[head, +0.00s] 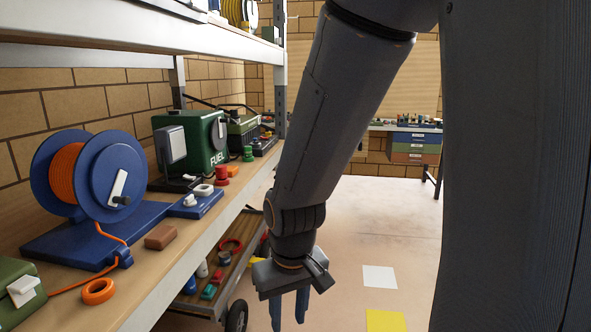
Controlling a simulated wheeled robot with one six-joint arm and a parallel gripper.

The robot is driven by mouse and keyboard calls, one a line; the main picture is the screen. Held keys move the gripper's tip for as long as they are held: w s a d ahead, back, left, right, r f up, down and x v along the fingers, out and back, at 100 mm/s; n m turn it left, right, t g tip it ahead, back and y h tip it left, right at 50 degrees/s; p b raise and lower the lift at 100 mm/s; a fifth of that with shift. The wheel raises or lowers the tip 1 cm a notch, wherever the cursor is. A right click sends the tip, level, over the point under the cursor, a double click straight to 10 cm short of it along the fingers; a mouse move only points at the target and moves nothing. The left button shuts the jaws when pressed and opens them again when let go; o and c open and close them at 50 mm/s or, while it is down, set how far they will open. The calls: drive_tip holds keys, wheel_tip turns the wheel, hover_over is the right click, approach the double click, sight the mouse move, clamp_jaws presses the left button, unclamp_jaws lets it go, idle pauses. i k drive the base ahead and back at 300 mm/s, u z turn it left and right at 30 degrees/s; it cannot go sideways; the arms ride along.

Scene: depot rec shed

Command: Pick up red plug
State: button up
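A small red plug-like piece (221,176) stands on the wooden shelf, in front of the green FUEL box and beside a small orange piece. My gripper (289,310) points down at the lower middle, off the shelf's front edge and well apart from the red piece. Its two blue fingers are spread with a gap between them, and nothing shows between them. The fingertips are low in the view.
The shelf (146,287) also holds a blue reel (113,178), an orange ring (98,291), a brown block (160,237) and a green FUEL box (196,142). A wheeled cart with small parts stands below. Floor at right is open, with white and yellow squares.

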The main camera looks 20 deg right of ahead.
sight(220, 171)
drive_tip(key=z, duration=1.25)
drive_tip(key=k, duration=0.9)
drive_tip(key=u, duration=1)
drive_tip(key=i, duration=1)
drive_tip(key=z, duration=0.55)
drive_tip(key=k, duration=0.65)
drive_tip(key=z, duration=0.85)
drive_tip(key=i, duration=1.25)
drive_tip(key=u, duration=0.3)
drive_tip(key=i, duration=0.95)
drive_tip(key=u, duration=0.7)
